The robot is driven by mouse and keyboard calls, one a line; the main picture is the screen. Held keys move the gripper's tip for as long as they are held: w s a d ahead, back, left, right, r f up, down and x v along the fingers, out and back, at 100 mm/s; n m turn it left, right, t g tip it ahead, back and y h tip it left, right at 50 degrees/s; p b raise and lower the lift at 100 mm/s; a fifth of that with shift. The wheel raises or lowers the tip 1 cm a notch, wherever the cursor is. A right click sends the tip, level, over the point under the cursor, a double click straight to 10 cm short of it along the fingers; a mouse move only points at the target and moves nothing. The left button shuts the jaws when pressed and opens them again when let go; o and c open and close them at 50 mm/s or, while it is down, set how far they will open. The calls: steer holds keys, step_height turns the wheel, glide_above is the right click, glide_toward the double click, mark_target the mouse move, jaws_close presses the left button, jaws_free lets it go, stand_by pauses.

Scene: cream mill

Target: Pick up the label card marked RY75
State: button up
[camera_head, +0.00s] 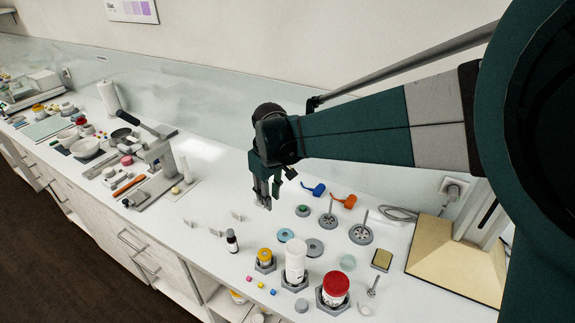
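Three small pale cards stand on the white counter left of my gripper: one at the left (189,223), one at the front (215,232) and one at the right (238,216). Their markings are too small to read, so I cannot tell which is RY75. My gripper (264,203) points down above the counter, to the right of the rightmost card in the picture. Its fingers look close together, but their gap is not clear. I see nothing held in it.
A dark bottle (232,241) stands just right of the front card. Jars in hex holders, including a red-lidded jar (335,287), stand at the front right. Blue and orange scoops (344,201) lie behind. A lever press (158,165) stands at the left.

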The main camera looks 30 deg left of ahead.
mark_target(214, 229)
steer(key=s+a+f+n+p, duration=0.1)
steer(key=s+a+f, duration=0.1)
steer(key=a, duration=0.3)
steer(key=s+a+f+n+p, duration=0.1)
steer(key=s+a+f, duration=0.2)
steer(key=s+a, duration=0.2)
steer(key=s+a+f+n+g+h+p, duration=0.1)
steer(key=s+a+f, duration=0.2)
steer(key=a, duration=0.4)
steer(key=shift+s+a+f+n, duration=0.25)
steer(key=shift+s+n, duration=0.15)
steer(key=shift+s, duration=0.1)
steer(key=shift+f, duration=1.25)
steer(key=shift+w+f, duration=0.1)
steer(key=shift+f, duration=0.05)
steer(key=shift+a+f, duration=0.1)
steer(key=shift+f, duration=2.35)
steer(key=shift+c, duration=0.6)
